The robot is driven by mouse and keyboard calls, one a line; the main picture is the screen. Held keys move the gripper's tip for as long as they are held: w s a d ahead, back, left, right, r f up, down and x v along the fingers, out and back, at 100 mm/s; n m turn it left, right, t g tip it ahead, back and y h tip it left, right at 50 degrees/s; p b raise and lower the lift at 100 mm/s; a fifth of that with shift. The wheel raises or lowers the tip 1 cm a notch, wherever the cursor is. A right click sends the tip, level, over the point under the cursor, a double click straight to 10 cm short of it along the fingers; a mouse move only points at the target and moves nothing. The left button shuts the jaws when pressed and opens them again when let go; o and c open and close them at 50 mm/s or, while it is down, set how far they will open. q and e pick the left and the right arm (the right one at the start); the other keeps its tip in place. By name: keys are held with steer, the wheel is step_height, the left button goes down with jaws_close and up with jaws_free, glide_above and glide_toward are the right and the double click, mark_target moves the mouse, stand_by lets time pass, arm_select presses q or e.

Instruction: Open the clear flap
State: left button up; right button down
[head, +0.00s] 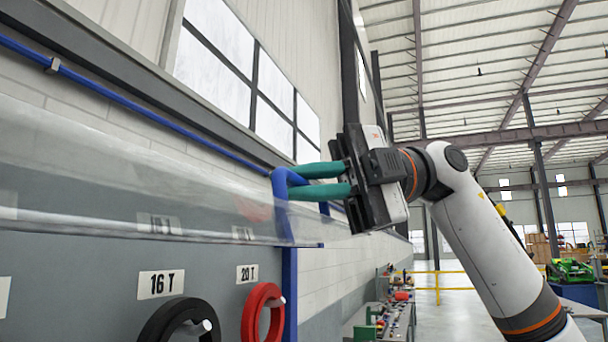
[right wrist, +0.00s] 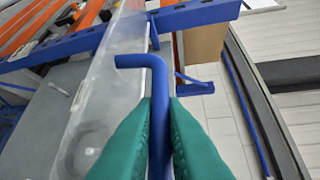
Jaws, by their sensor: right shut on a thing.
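The clear flap (head: 130,185) is a long see-through sheet running across the left of the head view along a grey panel. Faint labels show through it, and its lower edge lies above the 16 T and 20 T labels. A bent blue handle bar (head: 283,188) is at its right end. My right gripper (head: 298,182), with green fingers, is shut on this blue bar. In the right wrist view the fingers (right wrist: 160,125) close on the bar from both sides, with the bar's bent end (right wrist: 130,61) beyond them and the flap (right wrist: 100,95) to the left. My left gripper is out of view.
Below the flap, a black ring (head: 178,322) and a red ring (head: 262,312) hang on pegs of the grey panel (head: 100,275). A blue post (head: 290,285) stands at the panel's right end. A cluttered bench (head: 392,315) is farther back. The floor at right is partly open.

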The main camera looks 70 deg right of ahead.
steer(key=shift+w+r+p, duration=0.25)
steer(key=shift+r+p, duration=0.05)
steer(key=shift+r, duration=0.05)
steer(key=shift+m+h, duration=0.3)
steer(key=c, duration=1.5)
jaws_free()
steer(key=b+v, duration=0.1)
steer(key=v, duration=1.1)
steer(key=shift+w+d+r+b, duration=0.15)
steer(key=shift+w+d+b, duration=0.05)
steer(key=shift+b, duration=0.15)
